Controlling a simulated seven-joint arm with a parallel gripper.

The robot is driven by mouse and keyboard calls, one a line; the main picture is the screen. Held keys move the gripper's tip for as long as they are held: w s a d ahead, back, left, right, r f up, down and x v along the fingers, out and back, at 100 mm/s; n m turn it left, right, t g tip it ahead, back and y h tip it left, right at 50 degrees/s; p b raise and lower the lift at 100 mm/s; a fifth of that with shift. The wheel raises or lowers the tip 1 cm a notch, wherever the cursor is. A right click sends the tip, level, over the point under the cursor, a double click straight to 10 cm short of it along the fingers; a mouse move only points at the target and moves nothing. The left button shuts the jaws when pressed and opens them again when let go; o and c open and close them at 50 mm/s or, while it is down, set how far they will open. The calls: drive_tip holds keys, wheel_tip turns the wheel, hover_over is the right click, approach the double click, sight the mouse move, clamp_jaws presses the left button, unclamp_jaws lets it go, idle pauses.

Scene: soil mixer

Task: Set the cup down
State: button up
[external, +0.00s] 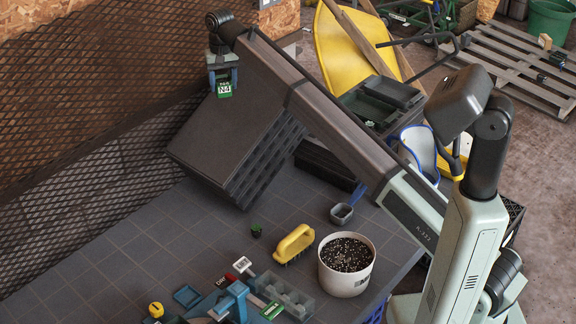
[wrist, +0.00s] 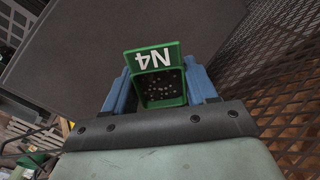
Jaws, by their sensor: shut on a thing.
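The cup (external: 224,90) is small and green with a white "N4" label, high above the table in the external view. In the wrist view the cup (wrist: 159,88) shows dark soil with pale specks inside. My gripper (external: 223,78) is shut on the cup, with a blue finger on each side. The fingers also show beside the cup in the wrist view (wrist: 160,94). The cup is in the air, above or beside the upper left edge of a large dark box; the exact gap cannot be told.
The dark box (external: 225,125) stands on the tiled table (external: 130,250) by a mesh wall (external: 90,60). A white soil pot (external: 346,275), a yellow brush (external: 294,244), a grey scoop (external: 341,213) and a clear tray (external: 284,296) stand nearer. The table's left part is clear.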

drive_tip(key=s+a+f+n, duration=0.2)
drive_tip(key=s+a+f, duration=0.6)
drive_tip(key=s+a, duration=0.3)
drive_tip(key=s+a+f+n, duration=0.3)
drive_tip(key=s+a+f, duration=0.6)
drive_tip(key=s, duration=0.4)
drive_tip(key=s+a+f+n, duration=0.2)
drive_tip(key=s+a+f, duration=0.6)
drive_tip(key=s+a, duration=0.3)
drive_tip(key=shift+s+d+f, duration=0.15)
drive_tip(key=shift+f, duration=1.5)
drive_tip(key=shift+s+d+f, duration=0.1)
drive_tip(key=shift+d+f, duration=0.05)
drive_tip(key=shift+f, duration=1.45)
drive_tip(key=shift+s+d+f, duration=0.15)
drive_tip(key=shift+f, duration=1.5)
drive_tip(key=o, duration=1)
drive_tip(key=shift+f, duration=0.15)
drive_tip(key=shift+o, duration=0.2)
wheel_tip(320, 180, up, 12)
drive_tip(key=shift+r, duration=0.2)
